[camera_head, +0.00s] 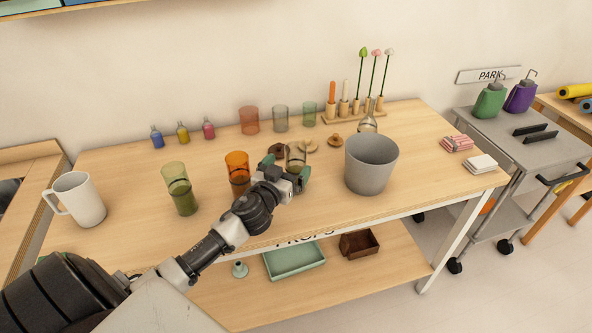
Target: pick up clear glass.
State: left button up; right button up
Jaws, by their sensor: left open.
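A clear glass (296,152) with a slight tan tint stands upright on the table, just right of the amber glass. My left gripper (289,167) is at this glass, with its jaws open and a finger on either side. The gripper hides the lower part of the glass. I cannot tell whether the fingers touch it. My right gripper is not in view.
An amber glass (236,170) stands close left of my gripper, and a green glass (180,190) farther left. A grey bucket (371,163) is to the right. Red (249,121), grey (280,118) and green (309,114) glasses stand behind. A white mug (79,200) is far left.

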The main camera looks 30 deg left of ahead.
aim_at(290, 160)
pick_arm(q)
jog(key=w, duration=0.2)
jog(key=w+a+p, duration=0.1)
jog(key=w, duration=0.2)
jog(key=shift+w+a, duration=0.2)
jog(key=shift+w, duration=0.4)
jog(key=shift+s, duration=0.1)
jog(key=shift+c, duration=0.2)
jog(key=shift+c, duration=1.1)
jog(key=c, duration=1.2)
jog(key=shift+c, duration=0.7)
jog(key=shift+r, duration=0.15)
